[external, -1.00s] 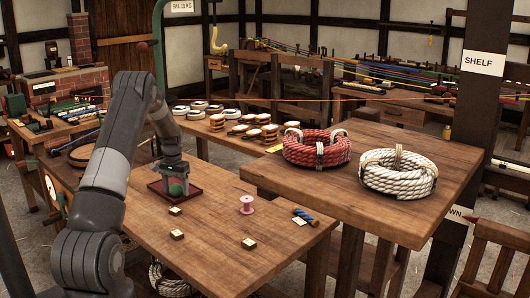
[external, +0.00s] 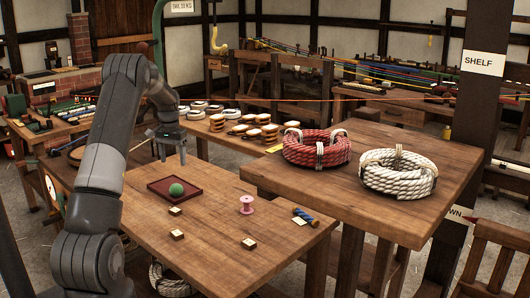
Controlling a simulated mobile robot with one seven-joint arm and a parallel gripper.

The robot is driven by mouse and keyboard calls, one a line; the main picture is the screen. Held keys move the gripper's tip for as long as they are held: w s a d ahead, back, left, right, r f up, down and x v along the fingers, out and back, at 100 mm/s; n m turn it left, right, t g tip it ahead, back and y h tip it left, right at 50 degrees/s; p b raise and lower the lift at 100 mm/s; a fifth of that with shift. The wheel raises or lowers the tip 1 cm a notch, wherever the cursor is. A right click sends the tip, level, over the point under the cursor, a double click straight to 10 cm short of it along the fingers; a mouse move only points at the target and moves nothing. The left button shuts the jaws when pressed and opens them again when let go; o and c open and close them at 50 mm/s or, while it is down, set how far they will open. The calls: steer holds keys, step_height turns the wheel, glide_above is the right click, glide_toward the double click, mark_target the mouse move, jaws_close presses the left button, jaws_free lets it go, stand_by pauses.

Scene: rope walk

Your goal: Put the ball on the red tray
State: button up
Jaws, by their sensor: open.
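The green ball (external: 176,190) rests on the dark red tray (external: 157,183), which lies flat on the near wooden table toward its back left. My gripper (external: 170,155) is above and behind the tray, near the table's back left edge. It is open and empty, its fingers pointing down, apart from the ball.
A pink spool (external: 246,204), a blue rope piece (external: 304,215) and small wooden blocks (external: 177,235) lie on the same table. A higher table (external: 385,215) at right bears a red rope coil (external: 317,148) and a white one (external: 398,174). The table's front is mostly clear.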

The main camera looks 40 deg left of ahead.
steer(key=d+r+t, duration=0.1)
steer(key=d+r, duration=1)
steer(key=d, duration=0.1)
steer(key=s+d+r+m+t, duration=0.1)
steer(key=s+d+r, duration=0.4)
steer(key=d, duration=0.4)
steer(key=s+d+r+m+t, duration=0.1)
steer(key=s+d+r, duration=0.3)
steer(key=d, duration=0.5)
steer(key=s+d+m+t, duration=0.1)
steer(key=s+d, duration=0.6)
steer(key=s, duration=0.2)
steer(key=s+d+f+m+t, duration=0.1)
steer(key=s+d, duration=0.5)
steer(key=s, duration=0.3)
steer(key=shift+d+t, duration=0.3)
steer(key=shift+d, duration=0.05)
